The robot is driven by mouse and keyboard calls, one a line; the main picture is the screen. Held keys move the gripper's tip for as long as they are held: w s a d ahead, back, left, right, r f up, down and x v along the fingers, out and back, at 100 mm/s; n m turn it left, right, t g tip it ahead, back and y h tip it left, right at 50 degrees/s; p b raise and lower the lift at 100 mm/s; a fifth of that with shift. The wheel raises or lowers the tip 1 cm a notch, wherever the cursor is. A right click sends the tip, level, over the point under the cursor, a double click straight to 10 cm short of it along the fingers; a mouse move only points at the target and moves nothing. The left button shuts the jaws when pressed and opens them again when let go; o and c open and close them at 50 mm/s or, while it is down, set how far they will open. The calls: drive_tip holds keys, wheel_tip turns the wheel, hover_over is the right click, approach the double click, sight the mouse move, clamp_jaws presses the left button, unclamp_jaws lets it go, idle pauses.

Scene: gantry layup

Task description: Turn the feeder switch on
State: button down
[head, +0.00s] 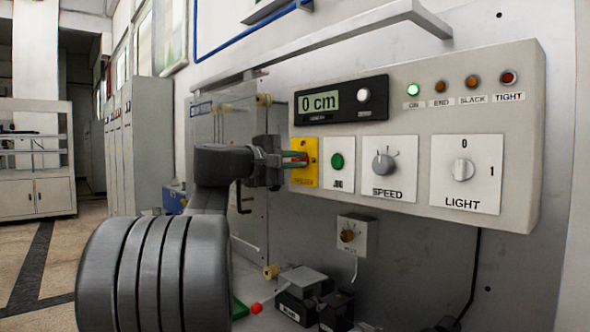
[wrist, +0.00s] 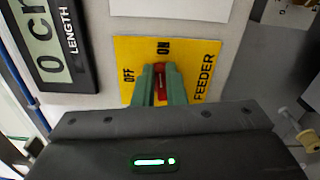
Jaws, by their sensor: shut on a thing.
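The feeder switch is a red handle (wrist: 161,82) on a yellow plate (wrist: 195,57) marked OFF, ON and FEEDER. In the head view the yellow plate (head: 311,178) is at the left end of the control box. My gripper (head: 303,159) reaches it from the left. In the wrist view the green fingers of my gripper (wrist: 159,80) are shut on the red handle, one on each side. The handle seems to lie in line with the ON mark, not the OFF mark. The fingers hide part of the handle and its base.
The control box (head: 413,220) also bears a display (head: 340,99) reading 0 cm, a green button (head: 337,161), a SPEED knob (head: 383,163) and a LIGHT switch (head: 462,170). The green ON lamp (head: 413,90) is lit. A small knob box (head: 352,236) hangs below.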

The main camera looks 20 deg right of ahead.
drive_tip(key=shift+f+m+b, duration=0.25)
drive_tip(key=shift+m+b, duration=0.2)
drive_tip(key=shift+m, duration=0.45)
drive_tip(key=c, duration=1.5)
unclamp_jaws()
drive_tip(key=shift+r, duration=0.1)
drive_tip(key=shift+a, duration=0.15)
drive_tip(key=v, duration=1.3)
drive_tip(key=shift+s+a, duration=0.2)
drive_tip(key=shift+a, duration=0.05)
drive_tip(key=shift+d, duration=0.15)
drive_tip(key=x, duration=1.3)
drive_tip(key=shift+w+d, duration=0.2)
drive_tip(key=shift+d, duration=0.05)
